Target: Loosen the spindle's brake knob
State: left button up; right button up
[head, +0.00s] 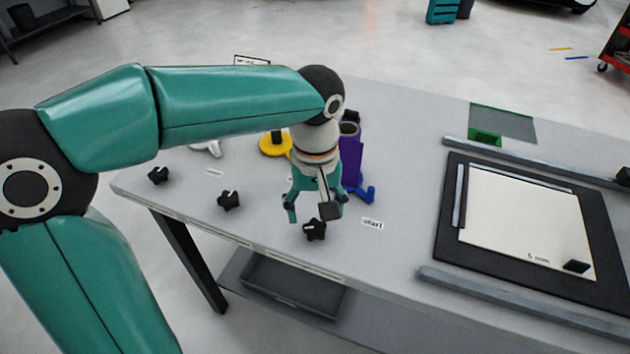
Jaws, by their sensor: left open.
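Several black star-shaped knobs lie along the table's front edge: a left knob (158,175), a middle knob (229,200) and a right knob (314,230). I cannot tell from the picture which one is the spindle's brake knob. My left gripper (313,211) points down with its fingers apart, just above and behind the right knob, with nothing visible between them. Whether a finger touches the knob is unclear. A yellow disc (272,147) with a dark centre stands behind, partly hidden by my left arm. My right gripper does not show.
A purple holder (352,160) with a blue foot stands close behind my left gripper. A "start" label (372,224) lies right of the knob. Further right are a black mat (448,222) bearing a white panel (520,225), grey rails (500,300) and a green piece (486,137).

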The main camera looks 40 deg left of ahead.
aim_at(315, 227)
pick_arm(q)
notch_tip(315, 227, up, 8)
jog(key=shift+f, duration=0.15)
dwell(0.6)
